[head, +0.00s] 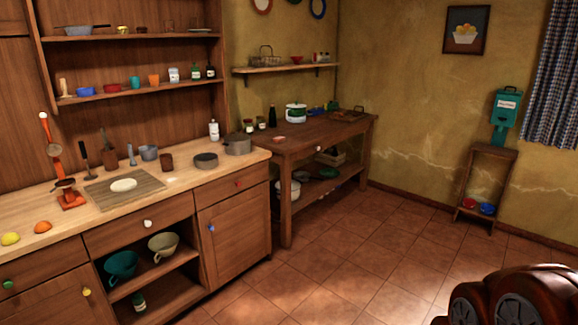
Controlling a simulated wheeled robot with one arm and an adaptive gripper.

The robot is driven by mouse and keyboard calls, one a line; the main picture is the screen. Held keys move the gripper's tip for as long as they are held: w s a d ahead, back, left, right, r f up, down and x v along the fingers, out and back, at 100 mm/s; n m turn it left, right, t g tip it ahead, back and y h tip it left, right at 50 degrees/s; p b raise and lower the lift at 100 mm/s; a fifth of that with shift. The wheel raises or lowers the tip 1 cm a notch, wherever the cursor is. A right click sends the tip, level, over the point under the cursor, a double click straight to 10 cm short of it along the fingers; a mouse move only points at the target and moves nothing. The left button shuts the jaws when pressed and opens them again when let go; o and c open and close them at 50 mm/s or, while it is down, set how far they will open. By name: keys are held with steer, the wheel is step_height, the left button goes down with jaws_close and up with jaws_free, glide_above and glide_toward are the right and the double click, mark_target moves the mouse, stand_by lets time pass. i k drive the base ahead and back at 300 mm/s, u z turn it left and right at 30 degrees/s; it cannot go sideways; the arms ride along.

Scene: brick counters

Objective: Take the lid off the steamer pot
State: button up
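A small white and green pot (296,115) with a lid on top stands near the back of the dark wooden side table. I cannot tell for sure which of these is the steamer pot. A pale pot (288,190) sits on the side table's lower shelf, partly hidden by a leg. My gripper is not in view. A glossy red-brown rounded part of my own body shows at the bottom right.
The side table (330,128) also holds a dark bottle (272,116), jars and a wooden tray (348,116). The tiled floor (350,250) in front is clear. A small stand (487,165) is against the right wall.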

mark_target(236, 137)
steer(key=u, duration=0.3)
steer(key=i, duration=2.3)
steer(key=u, duration=1)
steer(key=i, duration=1.75)
steer(key=u, duration=0.45)
